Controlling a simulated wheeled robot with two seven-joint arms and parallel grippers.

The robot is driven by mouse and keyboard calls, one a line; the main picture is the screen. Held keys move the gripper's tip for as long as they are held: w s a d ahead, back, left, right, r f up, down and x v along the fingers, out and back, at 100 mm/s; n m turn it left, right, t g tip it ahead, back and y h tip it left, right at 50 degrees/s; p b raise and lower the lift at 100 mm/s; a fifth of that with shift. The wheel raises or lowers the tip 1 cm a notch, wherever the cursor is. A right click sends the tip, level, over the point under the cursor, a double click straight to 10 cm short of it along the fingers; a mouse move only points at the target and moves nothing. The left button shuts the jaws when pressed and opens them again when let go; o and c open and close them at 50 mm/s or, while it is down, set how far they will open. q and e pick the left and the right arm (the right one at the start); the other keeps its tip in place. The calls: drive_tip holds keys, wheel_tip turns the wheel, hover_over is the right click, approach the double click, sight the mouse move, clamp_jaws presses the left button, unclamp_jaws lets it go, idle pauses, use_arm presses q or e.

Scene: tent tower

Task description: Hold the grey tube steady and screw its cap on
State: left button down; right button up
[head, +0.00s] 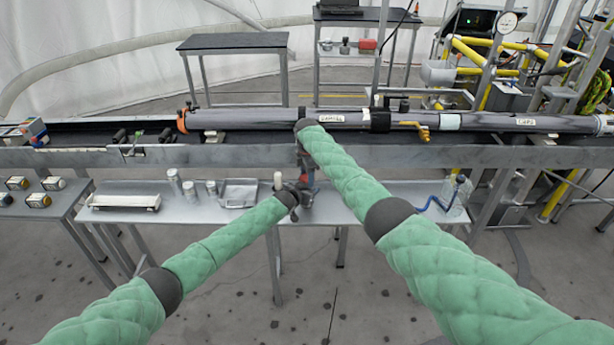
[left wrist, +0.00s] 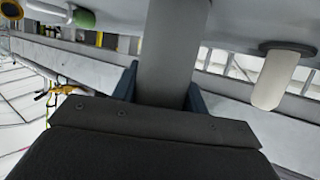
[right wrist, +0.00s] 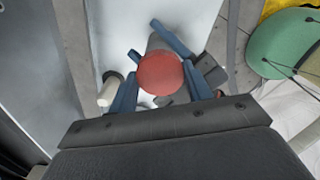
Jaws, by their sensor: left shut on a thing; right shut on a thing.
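The grey tube (left wrist: 172,50) stands between the blue fingers of my left gripper (left wrist: 163,88), which is shut on it. The red cap (right wrist: 160,74) is round and sits between the blue fingers of my right gripper (right wrist: 161,92), which is shut on it. In the right wrist view the cap covers most of the tube's upper end, and a bit of grey tube (right wrist: 156,43) shows behind it. I cannot tell whether cap and tube touch. In the head view both grippers meet above the low table, the right above the left, with the cap (head: 307,177) showing small between them.
A white cylinder (head: 278,181) stands upright close beside the tube. The low grey table (head: 335,213) also holds metal canisters (head: 190,192), a metal box (head: 240,193), a white tray (head: 125,201) and a clear bottle (head: 455,196). A long rail with a dark pipe (head: 260,119) runs behind.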

drive_tip(key=o, duration=1.1)
drive_tip(key=shift+r, duration=2.3)
drive_tip(key=shift+c, duration=0.5)
drive_tip(key=shift+r+n, duration=1.7)
drive_tip(key=shift+n, duration=0.4)
drive_tip(key=shift+f, duration=4)
